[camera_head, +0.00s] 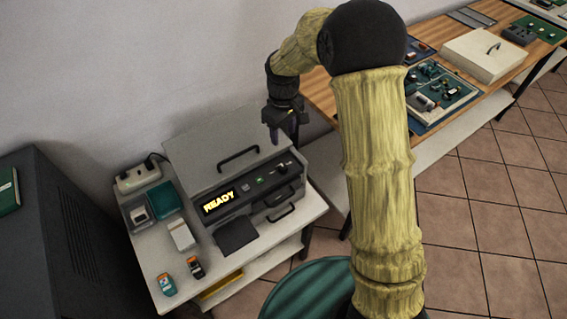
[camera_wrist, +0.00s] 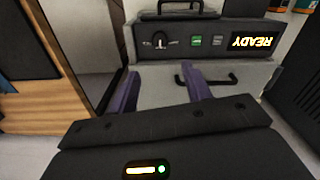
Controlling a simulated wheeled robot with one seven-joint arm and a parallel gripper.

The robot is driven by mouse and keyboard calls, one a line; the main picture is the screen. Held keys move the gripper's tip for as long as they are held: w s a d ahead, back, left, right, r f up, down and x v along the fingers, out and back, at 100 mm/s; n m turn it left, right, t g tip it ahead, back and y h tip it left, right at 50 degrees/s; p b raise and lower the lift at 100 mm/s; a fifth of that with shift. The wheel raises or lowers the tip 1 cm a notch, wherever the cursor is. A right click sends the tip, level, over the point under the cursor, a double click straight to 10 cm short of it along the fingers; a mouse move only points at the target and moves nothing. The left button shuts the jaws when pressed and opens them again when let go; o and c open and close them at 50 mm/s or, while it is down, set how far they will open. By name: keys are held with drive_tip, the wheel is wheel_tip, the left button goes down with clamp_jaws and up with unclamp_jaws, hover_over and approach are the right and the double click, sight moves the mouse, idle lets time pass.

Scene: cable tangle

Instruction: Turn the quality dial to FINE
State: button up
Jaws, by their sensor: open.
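The machine (camera_head: 225,150) is a grey box with a lit display (camera_head: 217,203) reading READY; in the wrist view its front panel (camera_wrist: 185,32) shows upside down. The dial (camera_head: 282,168) is a small dark knob at the right end of that panel. In the wrist view the dial (camera_wrist: 159,41) has small pale marks around it, too small to read, so I cannot tell its setting. My gripper (camera_head: 284,131) is above and behind the dial, apart from it. In the wrist view its purple fingers (camera_wrist: 161,72) are spread with nothing between them.
A green button (camera_wrist: 197,41) and a grey button (camera_wrist: 217,41) sit beside the dial. A lid handle (camera_head: 239,158) and front handles (camera_head: 281,213) stick out of the machine. A wooden bench (camera_head: 322,97) stands to the right; a dark cabinet (camera_head: 60,230) is at left.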

sight(283, 166)
wheel_tip(283, 166, down, 15)
drive_tip(key=shift+f+p, duration=0.1)
drive_tip(key=shift+p, duration=0.5)
drive_tip(key=c, duration=1)
drive_tip(key=shift+m, duration=0.3)
drive_tip(key=m, duration=1.1)
drive_tip(key=shift+m, duration=0.3)
